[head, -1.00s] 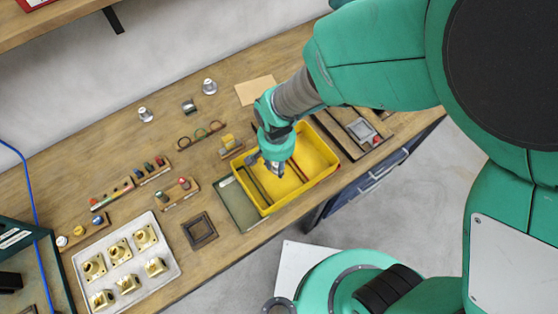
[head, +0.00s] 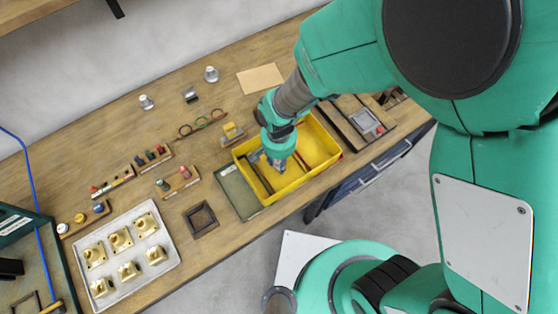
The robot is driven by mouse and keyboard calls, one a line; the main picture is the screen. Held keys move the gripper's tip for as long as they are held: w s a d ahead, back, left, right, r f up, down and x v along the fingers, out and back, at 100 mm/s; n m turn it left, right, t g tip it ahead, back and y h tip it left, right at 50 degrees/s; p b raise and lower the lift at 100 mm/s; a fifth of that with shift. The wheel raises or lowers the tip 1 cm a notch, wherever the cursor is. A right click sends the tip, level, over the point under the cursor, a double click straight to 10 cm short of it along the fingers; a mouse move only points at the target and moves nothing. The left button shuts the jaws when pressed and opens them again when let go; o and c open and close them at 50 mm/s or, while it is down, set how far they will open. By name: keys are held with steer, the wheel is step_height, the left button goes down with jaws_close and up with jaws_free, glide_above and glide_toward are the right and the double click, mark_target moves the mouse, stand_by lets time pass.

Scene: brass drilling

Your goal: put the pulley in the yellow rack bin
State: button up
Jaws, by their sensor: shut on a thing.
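The yellow rack bin (head: 325,146) stands on the wooden bench near its front edge, with dark divider strips inside. My gripper (head: 279,166) points down over the left half of the bin, its fingertips low and within the bin's outline. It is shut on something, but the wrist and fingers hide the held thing. I cannot make out the pulley itself in this view.
A dark green mat (head: 240,191) lies left of the bin, and a small dark square tray (head: 201,219) beyond it. A white tray (head: 171,245) with several brass parts stands at lower left. Small racks of coloured pieces (head: 177,182) and a tan sheet (head: 260,79) lie behind. A dark frame (head: 345,122) lies right of the bin.

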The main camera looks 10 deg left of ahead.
steer(key=shift+f, duration=0.1)
steer(key=o, duration=1.2)
step_height(320, 180, up, 12)
steer(key=p, duration=0.2)
stand_by(0.6)
